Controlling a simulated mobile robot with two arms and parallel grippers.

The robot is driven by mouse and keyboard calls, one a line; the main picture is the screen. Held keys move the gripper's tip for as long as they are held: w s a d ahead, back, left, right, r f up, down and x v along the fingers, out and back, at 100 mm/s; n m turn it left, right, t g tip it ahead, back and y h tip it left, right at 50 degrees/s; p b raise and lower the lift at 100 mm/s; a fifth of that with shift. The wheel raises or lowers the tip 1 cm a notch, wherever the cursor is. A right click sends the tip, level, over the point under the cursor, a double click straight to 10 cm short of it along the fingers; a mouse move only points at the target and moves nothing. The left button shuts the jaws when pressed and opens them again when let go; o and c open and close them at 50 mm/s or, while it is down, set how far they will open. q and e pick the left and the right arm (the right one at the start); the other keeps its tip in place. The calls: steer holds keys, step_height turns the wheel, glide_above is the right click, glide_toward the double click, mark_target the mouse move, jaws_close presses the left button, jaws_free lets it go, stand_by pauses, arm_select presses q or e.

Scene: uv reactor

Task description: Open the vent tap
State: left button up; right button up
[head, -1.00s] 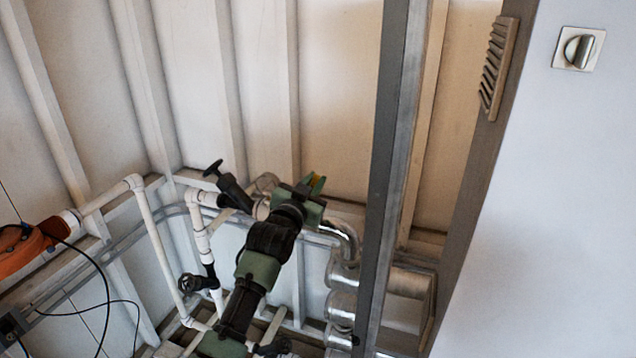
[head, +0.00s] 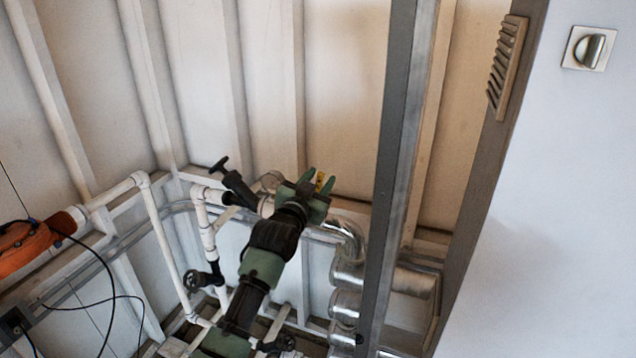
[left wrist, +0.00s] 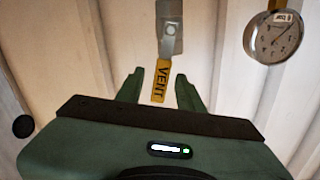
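The vent tap handle (left wrist: 160,81) is a yellow lever marked VENT. In the left wrist view it hangs down from a grey metal valve body (left wrist: 170,25), with its lower end between my left gripper's fingertips (left wrist: 159,88). The fingers are apart, with a gap on each side of the lever. In the head view my left gripper (head: 316,184) is at the pipework, with a bit of the yellow handle (head: 320,180) showing between its fingers. The valve body is hidden there. My right gripper is in neither view.
A round pressure gauge (left wrist: 278,37) is right of the lever. Black-handled valves (head: 230,180) and white pipes (head: 150,215) are left of my arm. Silver ducting (head: 345,270) and a grey post (head: 390,150) are to the right. An orange object (head: 30,248) is far left.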

arm_select(q)
steer(key=shift+s+a+f, duration=0.1)
steer(key=shift+s+a, duration=0.05)
steer(key=shift+s, duration=0.4)
steer(key=b+v, duration=0.2)
steer(key=v, duration=0.4)
steer(key=shift+s, duration=0.3)
steer(key=shift+a, duration=0.1)
